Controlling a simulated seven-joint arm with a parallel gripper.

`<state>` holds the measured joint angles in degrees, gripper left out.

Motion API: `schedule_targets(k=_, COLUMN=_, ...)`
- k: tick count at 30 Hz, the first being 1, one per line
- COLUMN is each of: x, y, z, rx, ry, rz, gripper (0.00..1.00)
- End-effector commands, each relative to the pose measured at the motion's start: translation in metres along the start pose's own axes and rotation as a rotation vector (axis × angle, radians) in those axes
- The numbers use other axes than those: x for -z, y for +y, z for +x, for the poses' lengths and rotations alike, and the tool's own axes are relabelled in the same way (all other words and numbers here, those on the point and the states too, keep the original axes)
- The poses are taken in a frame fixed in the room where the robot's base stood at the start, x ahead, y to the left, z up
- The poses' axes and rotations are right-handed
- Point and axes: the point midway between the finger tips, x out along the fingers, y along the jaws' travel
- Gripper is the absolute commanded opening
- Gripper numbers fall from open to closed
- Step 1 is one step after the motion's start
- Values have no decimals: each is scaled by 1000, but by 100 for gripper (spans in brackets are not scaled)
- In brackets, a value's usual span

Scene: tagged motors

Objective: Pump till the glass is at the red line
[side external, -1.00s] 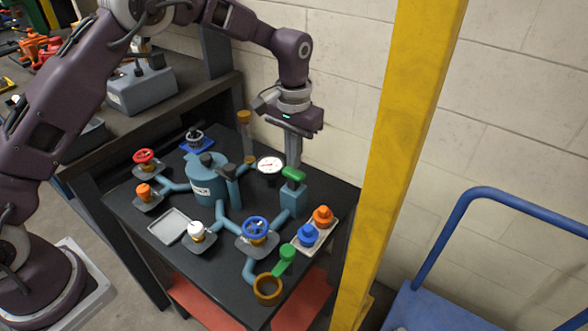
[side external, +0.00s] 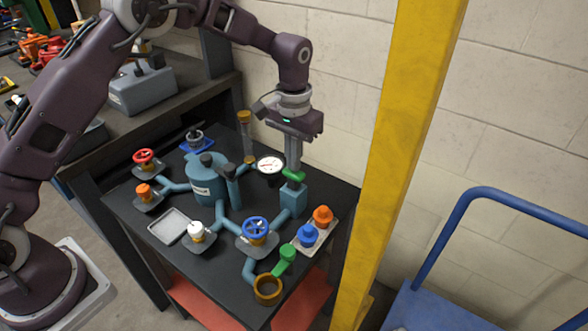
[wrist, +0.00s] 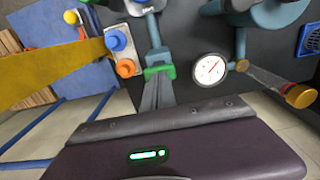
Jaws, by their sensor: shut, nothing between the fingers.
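My gripper (side external: 292,168) points straight down over the green pump handle (side external: 297,177), its shut fingertips at the top of the handle and apparently touching it. The handle sits low, close above the blue pump block (side external: 293,200). In the wrist view, my fingers (wrist: 158,80) end at the green handle (wrist: 151,71). The glass (side external: 248,143) is an upright slim tube with an orange-brown cap, behind and left of the pump. It also shows in the wrist view (wrist: 268,80).
A round white gauge (side external: 270,165) stands close left of the pump. A blue tank (side external: 205,185), a blue valve wheel (side external: 255,228), a red valve wheel (side external: 145,157) and orange and blue knobs (side external: 323,215) share the black bench. A yellow post (side external: 400,150) rises at the right.

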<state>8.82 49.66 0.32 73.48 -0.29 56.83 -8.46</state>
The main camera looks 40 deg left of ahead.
Motion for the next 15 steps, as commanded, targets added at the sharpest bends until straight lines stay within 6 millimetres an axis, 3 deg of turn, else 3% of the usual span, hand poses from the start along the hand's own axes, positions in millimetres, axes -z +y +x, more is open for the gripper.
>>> schedule_targets(k=15, x=-1, y=0, z=27, rx=1, ry=-3, rz=0, gripper=0)
